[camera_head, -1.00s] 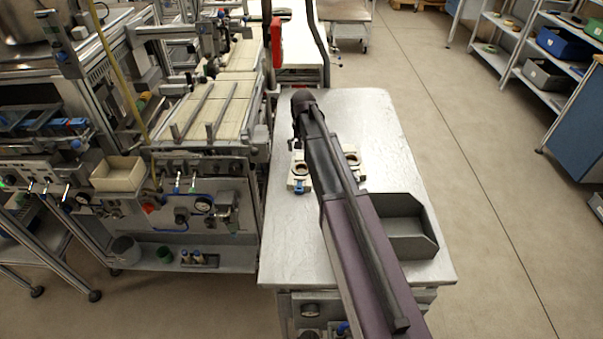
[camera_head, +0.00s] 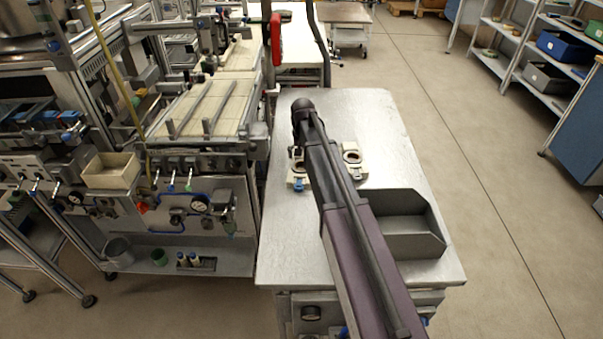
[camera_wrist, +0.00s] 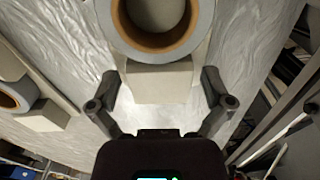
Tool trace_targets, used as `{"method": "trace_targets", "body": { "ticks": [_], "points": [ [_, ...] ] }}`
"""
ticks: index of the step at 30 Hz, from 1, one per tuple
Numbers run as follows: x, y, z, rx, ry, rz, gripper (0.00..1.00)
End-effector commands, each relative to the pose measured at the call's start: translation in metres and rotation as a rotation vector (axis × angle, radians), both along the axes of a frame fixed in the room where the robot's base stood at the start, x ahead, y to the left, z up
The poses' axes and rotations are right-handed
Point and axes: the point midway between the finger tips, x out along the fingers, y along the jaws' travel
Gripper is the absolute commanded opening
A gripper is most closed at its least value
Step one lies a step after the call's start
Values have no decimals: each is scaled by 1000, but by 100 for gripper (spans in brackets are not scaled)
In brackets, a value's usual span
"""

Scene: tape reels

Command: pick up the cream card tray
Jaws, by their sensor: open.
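A cream block-like piece (camera_wrist: 160,84), which seems to be the cream card tray, lies on the metal table under a grey reel with a brown core (camera_wrist: 190,38). My gripper (camera_wrist: 161,104) is open in the wrist view, with one finger on each side of the cream piece's near end. I cannot tell whether either finger touches it. In the head view my arm hides most of my gripper and part of the cream pieces.
A grey open bin (camera_head: 408,205) stands on the metal table (camera_head: 290,250), right of my arm. An open cream box (camera_head: 112,172) sits on the machine at the left. A second reel (camera_wrist: 14,92) lies left of my gripper. The table's far part is clear.

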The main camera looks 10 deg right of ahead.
Motion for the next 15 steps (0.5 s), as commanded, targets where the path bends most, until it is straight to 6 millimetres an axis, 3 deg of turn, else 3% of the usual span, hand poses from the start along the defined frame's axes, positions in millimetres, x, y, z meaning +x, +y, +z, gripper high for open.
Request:
{"method": "trace_targets", "body": {
  "ticks": [15],
  "points": [
    [0, 0, 0, 0, 0, 0, 100]
  ]
}}
